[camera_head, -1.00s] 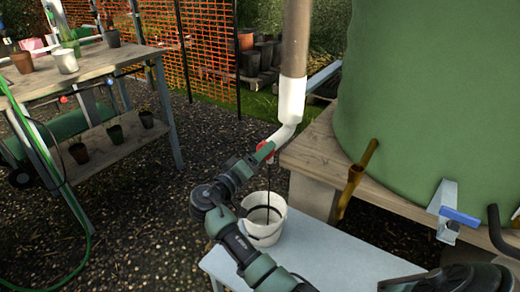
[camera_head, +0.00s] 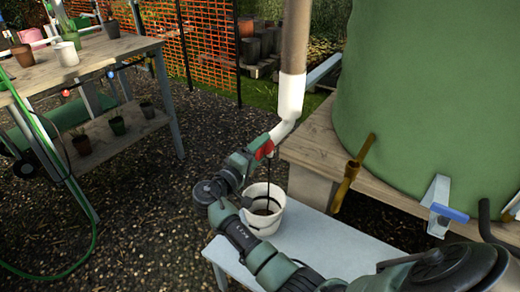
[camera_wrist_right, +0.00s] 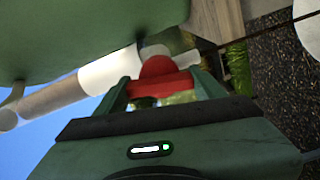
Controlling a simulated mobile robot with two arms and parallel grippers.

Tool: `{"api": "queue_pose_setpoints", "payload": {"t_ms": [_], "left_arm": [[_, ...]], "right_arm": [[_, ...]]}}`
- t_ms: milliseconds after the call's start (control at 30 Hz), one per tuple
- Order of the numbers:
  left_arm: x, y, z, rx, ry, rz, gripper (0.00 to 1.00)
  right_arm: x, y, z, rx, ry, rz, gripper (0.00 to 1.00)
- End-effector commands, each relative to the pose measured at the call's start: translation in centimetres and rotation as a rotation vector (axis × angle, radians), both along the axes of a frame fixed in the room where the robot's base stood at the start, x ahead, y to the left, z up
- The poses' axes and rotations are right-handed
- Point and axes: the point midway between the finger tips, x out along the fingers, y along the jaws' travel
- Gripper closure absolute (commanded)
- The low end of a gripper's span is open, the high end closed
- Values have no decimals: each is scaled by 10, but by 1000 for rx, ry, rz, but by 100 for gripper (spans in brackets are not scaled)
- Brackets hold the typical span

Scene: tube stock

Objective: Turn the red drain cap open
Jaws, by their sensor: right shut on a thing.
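The red drain cap (camera_head: 265,150) sits at the lower end of the white elbow (camera_head: 289,112) under the brown downpipe (camera_head: 296,38). My right gripper (camera_head: 259,150) reaches it from the lower left and is shut on it. In the right wrist view the red cap (camera_wrist_right: 155,82) lies between the two green fingers of the right gripper (camera_wrist_right: 160,86), with the white pipe (camera_wrist_right: 112,71) behind. A thin dark line runs from below the cap into the white bucket (camera_head: 250,219); I cannot tell whether it is liquid. My left gripper is not in view.
The bucket stands on a pale grey bench (camera_head: 320,245). A potting table (camera_head: 95,58) is at left, with gravel between.

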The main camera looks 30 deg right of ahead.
Motion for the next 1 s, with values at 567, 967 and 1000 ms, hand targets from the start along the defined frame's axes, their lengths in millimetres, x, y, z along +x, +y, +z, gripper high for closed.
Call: {"api": "queue_pose_setpoints", "payload": {"t_ms": [567,967,1000], "left_arm": [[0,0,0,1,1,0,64],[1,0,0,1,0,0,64],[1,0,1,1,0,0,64]], "right_arm": [[0,0,0,0,-1,1,9],[-17,42,-1,3,0,3,9],[-19,49,-1,3,0,4,9]]}}
